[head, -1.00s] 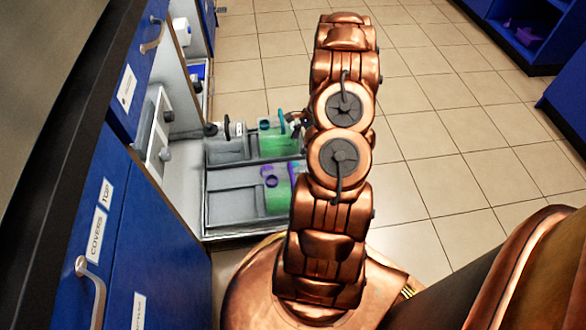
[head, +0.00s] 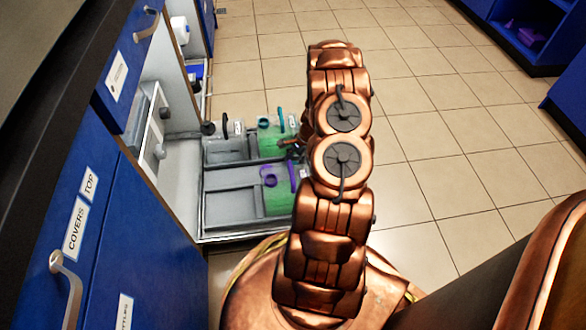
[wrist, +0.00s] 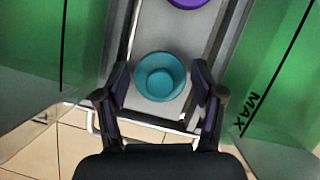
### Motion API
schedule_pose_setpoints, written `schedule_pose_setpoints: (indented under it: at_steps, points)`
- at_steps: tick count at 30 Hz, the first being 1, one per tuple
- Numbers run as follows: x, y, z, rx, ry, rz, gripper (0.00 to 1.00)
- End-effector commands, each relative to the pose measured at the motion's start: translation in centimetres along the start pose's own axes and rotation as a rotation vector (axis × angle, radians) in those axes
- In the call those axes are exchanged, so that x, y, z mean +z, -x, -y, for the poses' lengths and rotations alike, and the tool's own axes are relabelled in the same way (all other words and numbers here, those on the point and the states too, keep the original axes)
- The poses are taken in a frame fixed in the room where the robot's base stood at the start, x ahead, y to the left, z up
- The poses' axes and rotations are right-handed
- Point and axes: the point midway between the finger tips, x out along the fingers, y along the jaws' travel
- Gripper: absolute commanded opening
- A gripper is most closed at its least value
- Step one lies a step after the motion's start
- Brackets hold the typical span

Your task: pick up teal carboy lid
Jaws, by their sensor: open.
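The teal carboy lid (wrist: 160,77) is a round, shallow cup shape in the wrist view, on a grey surface between two green carboys. My gripper (wrist: 161,88) is open, with one dark finger left and one right of the lid. I see no clear contact between the fingers and the lid. In the head view my gripper (head: 290,148) is small and partly hidden behind my arm, close to the green carboys. A teal ring (head: 263,124) shows at the far carboy (head: 272,142); I cannot tell whether it is the same lid.
A purple round part (wrist: 188,3) lies beyond the lid. The near carboy (head: 277,199) has purple parts (head: 268,176) beside it. The grey tray (head: 222,238) stands out from blue cabinets (head: 160,245) on the left. Tiled floor (head: 440,130) is free on the right.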

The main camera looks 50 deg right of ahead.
Motion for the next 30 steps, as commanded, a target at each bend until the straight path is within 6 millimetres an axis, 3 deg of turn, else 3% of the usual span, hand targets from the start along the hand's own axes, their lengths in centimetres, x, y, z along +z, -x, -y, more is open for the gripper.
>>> schedule_pose_setpoints:
  at_steps: [7,16,24,30]
  points:
    - [0.0,0.0,0.1,-0.002,0.0,-0.001,0.68]
    - [0.0,0.0,0.1,-0.002,0.0,-0.001,0.37]
    - [0.1,0.3,0.1,-0.002,0.0,-0.001,0.36]
    - [1.2,2.9,0.1,-0.004,0.001,-0.001,0.36]
